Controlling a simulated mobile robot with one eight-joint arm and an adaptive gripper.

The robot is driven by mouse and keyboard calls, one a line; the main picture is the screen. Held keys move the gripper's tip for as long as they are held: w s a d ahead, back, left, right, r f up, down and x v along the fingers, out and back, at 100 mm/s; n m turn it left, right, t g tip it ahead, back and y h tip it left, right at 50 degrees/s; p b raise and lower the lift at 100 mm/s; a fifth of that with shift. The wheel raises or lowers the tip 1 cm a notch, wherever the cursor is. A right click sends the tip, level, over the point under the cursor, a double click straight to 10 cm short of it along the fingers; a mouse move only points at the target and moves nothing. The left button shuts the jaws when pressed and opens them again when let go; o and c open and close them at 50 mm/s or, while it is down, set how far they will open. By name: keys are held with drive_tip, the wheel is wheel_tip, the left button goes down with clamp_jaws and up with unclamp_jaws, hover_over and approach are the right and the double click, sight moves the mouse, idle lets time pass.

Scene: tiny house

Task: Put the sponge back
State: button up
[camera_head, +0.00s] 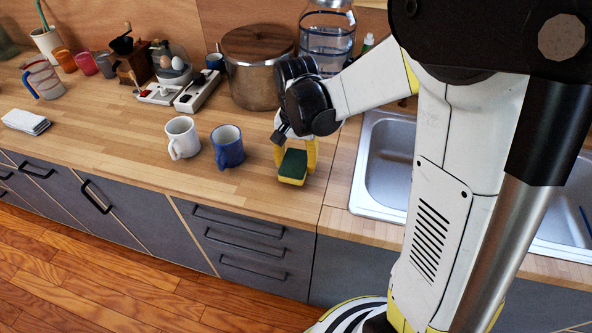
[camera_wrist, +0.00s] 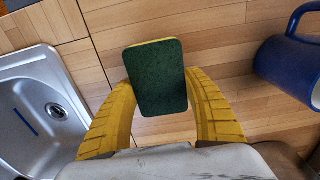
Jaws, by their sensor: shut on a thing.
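The sponge (camera_head: 291,167), dark green on top with a yellow body, is held between the yellow fingers of my gripper (camera_head: 295,155). In the wrist view the sponge (camera_wrist: 156,78) sits between the two finger tips, its green face toward the camera. My gripper (camera_wrist: 158,100) is shut on it. The sponge is over the wooden counter, near its front edge, left of the sink (camera_head: 385,160). Whether it touches the counter is hard to tell. The sink also shows at the left of the wrist view (camera_wrist: 40,100).
A blue mug (camera_head: 228,147) stands just left of my gripper, with a white mug (camera_head: 183,138) beyond it. A large pot (camera_head: 257,75) and a glass water jar (camera_head: 327,40) stand behind. The counter front left of the mugs is clear.

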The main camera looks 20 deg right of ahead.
drive_tip(key=shift+f+b, duration=0.3)
drive_tip(key=shift+f, duration=0.8)
drive_tip(key=shift+f, duration=0.1)
drive_tip(key=shift+f, duration=0.15)
drive_tip(key=o, duration=1)
drive_tip(key=shift+r, duration=0.2)
